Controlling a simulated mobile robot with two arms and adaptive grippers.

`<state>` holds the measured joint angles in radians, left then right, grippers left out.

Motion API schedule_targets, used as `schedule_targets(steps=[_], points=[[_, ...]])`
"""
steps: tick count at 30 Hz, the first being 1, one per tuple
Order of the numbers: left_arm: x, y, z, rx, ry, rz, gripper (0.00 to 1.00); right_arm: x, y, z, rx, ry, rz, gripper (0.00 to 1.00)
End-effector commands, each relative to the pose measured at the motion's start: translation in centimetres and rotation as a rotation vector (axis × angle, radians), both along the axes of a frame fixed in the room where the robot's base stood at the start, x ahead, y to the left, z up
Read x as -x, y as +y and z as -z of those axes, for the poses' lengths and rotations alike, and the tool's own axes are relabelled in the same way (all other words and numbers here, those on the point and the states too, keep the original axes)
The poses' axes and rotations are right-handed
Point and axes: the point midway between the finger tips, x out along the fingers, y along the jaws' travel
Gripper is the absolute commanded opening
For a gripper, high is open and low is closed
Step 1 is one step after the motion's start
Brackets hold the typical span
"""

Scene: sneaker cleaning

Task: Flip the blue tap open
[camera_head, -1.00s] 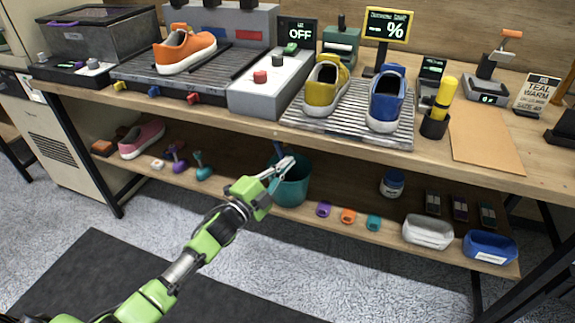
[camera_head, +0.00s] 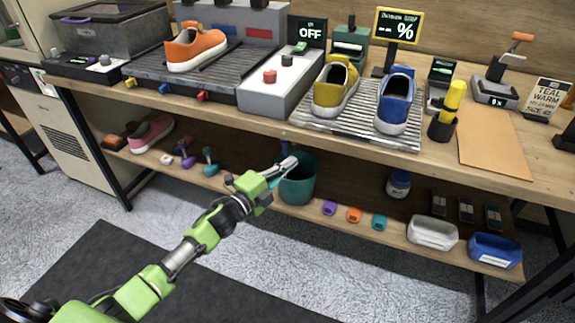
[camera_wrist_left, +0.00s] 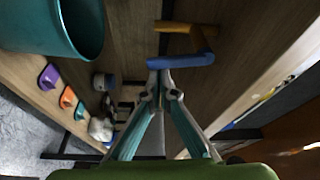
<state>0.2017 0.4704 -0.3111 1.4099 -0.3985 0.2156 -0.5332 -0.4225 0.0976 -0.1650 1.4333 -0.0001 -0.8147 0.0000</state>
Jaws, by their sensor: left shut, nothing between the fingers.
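A blue bar-like handle (camera_wrist_left: 182,61), which I take for the blue tap, is joined to a yellow piece (camera_wrist_left: 172,27) in the left wrist view. Small yellow, blue (camera_head: 164,88) and red taps also show on the bench front in the head view. My left gripper (camera_head: 292,162) is shut and empty, below the tabletop edge at the teal bucket's rim. In the left wrist view its fingertips (camera_wrist_left: 159,70) overlap the left end of the blue handle; I cannot tell whether they touch. My right gripper is out of view.
The teal bucket (camera_head: 299,183) stands on the lower shelf (camera_head: 340,222) close by the gripper. Purple, orange and teal pieces and two bins stand to its right. The tabletop overhead holds an orange sneaker (camera_head: 196,48) and other shoes on racks.

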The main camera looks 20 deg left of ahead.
Motion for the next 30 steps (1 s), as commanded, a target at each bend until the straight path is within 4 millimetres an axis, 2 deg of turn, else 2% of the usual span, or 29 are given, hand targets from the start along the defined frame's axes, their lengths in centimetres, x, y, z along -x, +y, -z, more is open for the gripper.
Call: schedule_targets(steps=[5,15,21,30], points=[[1.0,0.5,0.3,0.000,0.003,-0.002,0.00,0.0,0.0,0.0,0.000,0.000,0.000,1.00],[6.9,2.6,0.5,0.000,0.003,0.000,0.00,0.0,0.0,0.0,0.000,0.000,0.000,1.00],[9.7,3.7,0.6,-0.001,0.002,0.000,0.00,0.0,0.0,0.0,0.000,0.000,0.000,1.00],[11.2,4.3,0.6,-0.001,0.001,0.000,0.00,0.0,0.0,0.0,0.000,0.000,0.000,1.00]])
